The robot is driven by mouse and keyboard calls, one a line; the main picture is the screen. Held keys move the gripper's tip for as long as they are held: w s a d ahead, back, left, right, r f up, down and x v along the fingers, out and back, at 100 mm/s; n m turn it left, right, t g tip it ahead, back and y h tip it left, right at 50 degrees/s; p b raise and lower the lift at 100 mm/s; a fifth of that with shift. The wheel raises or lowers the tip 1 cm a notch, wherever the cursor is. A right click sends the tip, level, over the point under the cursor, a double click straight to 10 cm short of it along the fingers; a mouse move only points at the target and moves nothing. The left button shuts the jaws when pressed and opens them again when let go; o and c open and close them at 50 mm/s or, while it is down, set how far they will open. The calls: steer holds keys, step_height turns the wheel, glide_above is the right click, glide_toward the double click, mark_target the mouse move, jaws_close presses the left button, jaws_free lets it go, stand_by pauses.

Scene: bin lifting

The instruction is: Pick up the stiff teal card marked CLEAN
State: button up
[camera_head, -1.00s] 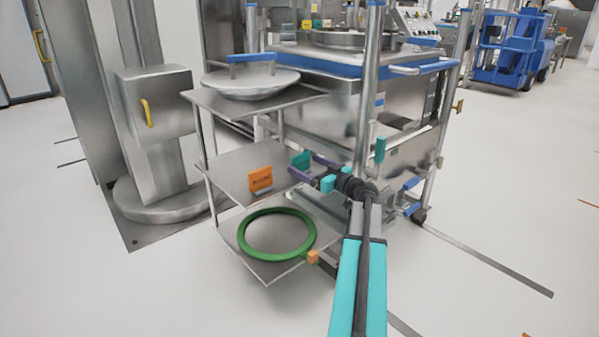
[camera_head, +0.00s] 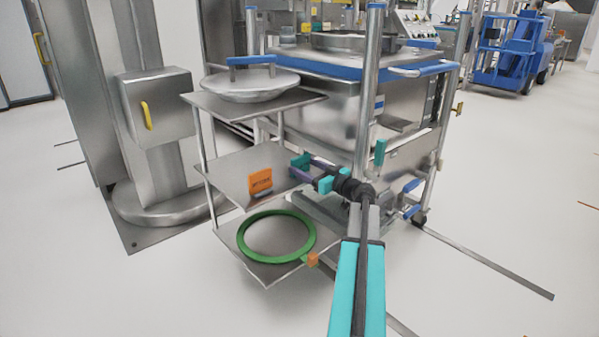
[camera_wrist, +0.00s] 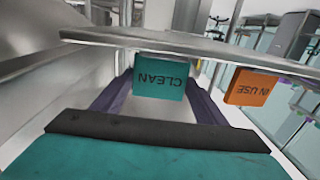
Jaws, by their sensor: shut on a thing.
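The teal card marked CLEAN (camera_wrist: 160,78) is between the two purple fingers of my gripper (camera_wrist: 159,92) in the wrist view, its lettering upside down there. A finger touches each side edge and the gripper is shut on it. In the head view, the card (camera_head: 297,161) shows small and partly covered at the right edge of the middle shelf (camera_head: 228,175), with my gripper (camera_head: 302,169) reaching it from the right. I cannot tell whether the card is clear of the shelf.
An orange card marked IN USE (camera_wrist: 250,86) stands on the same shelf, to the left of my gripper in the head view (camera_head: 260,181). A green ring (camera_head: 243,247) lies on the bottom shelf. A lid (camera_head: 251,84) rests on the top shelf. A steel post (camera_head: 367,110) rises behind my arm.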

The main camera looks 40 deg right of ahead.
mark_target(306, 157)
steer(key=shift+r, duration=0.1)
steer(key=shift+r, duration=0.35)
step_height(306, 157, up, 3)
steer(key=shift+f+p, duration=0.1)
steer(key=shift+p, duration=0.8)
steer(key=s+a+p, duration=0.1)
steer(key=s+a, duration=0.2)
steer(key=s+a+r+p, duration=0.1)
steer(key=s+a+p, duration=0.1)
steer(key=s, duration=0.2)
steer(key=s+a+p, duration=0.2)
steer(key=s+a, duration=0.1)
steer(key=shift+s+a+r, duration=0.25)
steer(key=shift+a, duration=0.05)
steer(key=p, duration=0.2)
steer(key=shift+s+a+p, duration=0.1)
steer(key=shift+s+p, duration=0.05)
steer(key=shift+p, duration=0.15)
steer(key=s+p, duration=0.1)
steer(key=p, duration=0.5)
steer(key=shift+a+r, duration=0.1)
steer(key=shift+a, duration=0.25)
steer(key=shift+s+a+p, duration=0.3)
steer(key=shift+a+p, duration=0.05)
steer(key=shift+p, duration=1.25)
